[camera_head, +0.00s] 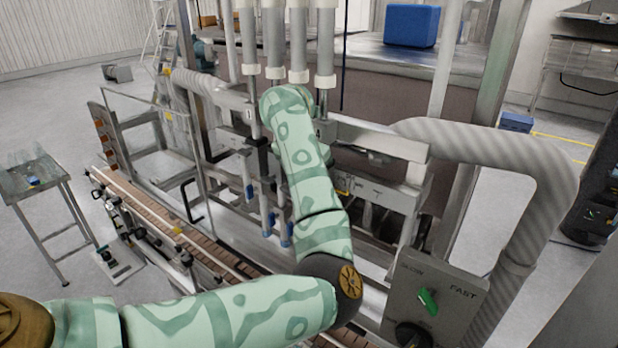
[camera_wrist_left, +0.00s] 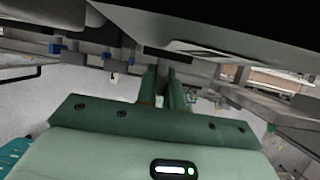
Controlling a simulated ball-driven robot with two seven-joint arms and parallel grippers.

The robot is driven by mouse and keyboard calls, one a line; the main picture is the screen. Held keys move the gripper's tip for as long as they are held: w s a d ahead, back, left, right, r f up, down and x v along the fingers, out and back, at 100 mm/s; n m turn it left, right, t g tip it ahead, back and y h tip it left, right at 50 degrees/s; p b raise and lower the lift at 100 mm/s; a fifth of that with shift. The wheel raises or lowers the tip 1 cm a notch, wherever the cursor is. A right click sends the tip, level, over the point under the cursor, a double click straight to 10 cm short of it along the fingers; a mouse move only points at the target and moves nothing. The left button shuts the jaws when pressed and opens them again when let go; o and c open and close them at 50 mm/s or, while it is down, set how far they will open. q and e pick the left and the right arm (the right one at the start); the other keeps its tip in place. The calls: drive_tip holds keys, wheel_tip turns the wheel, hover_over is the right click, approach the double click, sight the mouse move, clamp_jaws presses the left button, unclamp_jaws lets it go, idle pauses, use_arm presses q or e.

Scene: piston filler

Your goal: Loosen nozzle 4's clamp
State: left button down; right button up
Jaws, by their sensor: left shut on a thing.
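My left arm crosses the middle of the head view and reaches up to the filler's nozzle bar; it hides its own gripper there. In the left wrist view my left gripper (camera_wrist_left: 165,96) has its two green fingers closed around a narrow grey part (camera_wrist_left: 163,78) under the machine's bar, which fits nozzle 4's clamp, though no number can be read. Several nozzles with blue fittings (camera_head: 250,193) hang below the bar, left of my arm in the head view. Blue fittings (camera_wrist_left: 107,56) also show left of the fingers in the wrist view. My right gripper is not in view.
A control box (camera_head: 432,300) with a green knob stands at lower right, beside a thick grey hose (camera_head: 545,200). A conveyor (camera_head: 165,215) runs below the nozzles. A small metal table (camera_head: 40,180) stands at left. Vertical cylinders (camera_head: 298,45) rise behind my arm.

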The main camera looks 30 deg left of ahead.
use_arm(q)
drive_tip(key=shift+f+h, duration=0.2)
drive_tip(key=shift+h, duration=0.1)
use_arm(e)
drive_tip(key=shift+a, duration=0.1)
use_arm(q)
drive_tip(key=c, duration=1.5)
unclamp_jaws()
drive_tip(key=shift+w, duration=0.1)
drive_tip(key=shift+d+r, duration=0.1)
drive_tip(key=shift+r, duration=0.05)
